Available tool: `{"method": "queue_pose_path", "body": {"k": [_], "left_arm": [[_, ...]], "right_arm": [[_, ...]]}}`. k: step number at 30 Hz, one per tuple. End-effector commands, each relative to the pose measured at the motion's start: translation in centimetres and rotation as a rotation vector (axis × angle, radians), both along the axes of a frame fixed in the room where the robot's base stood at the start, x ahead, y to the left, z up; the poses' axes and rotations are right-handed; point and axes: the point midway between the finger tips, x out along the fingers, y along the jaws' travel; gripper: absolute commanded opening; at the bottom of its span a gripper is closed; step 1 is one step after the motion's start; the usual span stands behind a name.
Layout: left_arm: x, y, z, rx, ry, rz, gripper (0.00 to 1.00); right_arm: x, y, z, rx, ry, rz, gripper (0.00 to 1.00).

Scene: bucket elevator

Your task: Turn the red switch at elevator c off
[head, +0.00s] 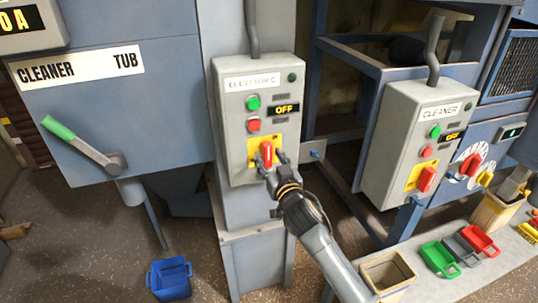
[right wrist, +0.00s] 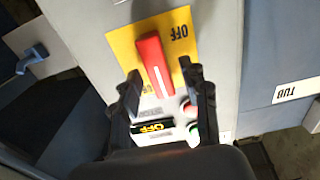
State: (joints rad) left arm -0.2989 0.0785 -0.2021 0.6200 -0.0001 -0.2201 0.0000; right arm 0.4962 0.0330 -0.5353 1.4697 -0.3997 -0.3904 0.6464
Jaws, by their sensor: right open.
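The red switch (head: 267,153) sits on a yellow plate low on the grey box labelled Elevator C (head: 228,110). The display (head: 286,109) on this box reads OFF. In the right wrist view the red switch (right wrist: 154,62) stands on the yellow plate, slightly tilted, with OFF printed beside it. My right gripper (head: 271,165) is open at the switch in the head view. In the right wrist view its two fingers (right wrist: 163,82) are spread on either side of the switch's lower part; I cannot tell whether they touch it. My left gripper is not in view.
A similar Cleaner box (head: 405,150) with its own red switch (head: 426,179) stands to the right. A green-handled lever (head: 85,143) is at the left. A blue bucket (head: 170,279) is on the floor. Small trays (head: 438,259) lie on a bench at the right.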

Motion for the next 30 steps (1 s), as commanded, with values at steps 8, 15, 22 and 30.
{"method": "queue_pose_path", "body": {"k": [8,15,22,30], "left_arm": [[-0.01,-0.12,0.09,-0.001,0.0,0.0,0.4],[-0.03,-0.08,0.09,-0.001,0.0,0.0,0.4],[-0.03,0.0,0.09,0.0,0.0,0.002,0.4],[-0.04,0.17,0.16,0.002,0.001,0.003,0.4]], "right_arm": [[0.81,0.28,0.0,0.0,0.0,0.0,0.45],[0.8,0.27,0.0,0.0,0.0,0.0,0.29],[0.78,0.25,0.0,0.0,0.0,0.0,0.0],[0.78,0.26,-0.01,-0.031,-0.009,0.0,0.0]]}}
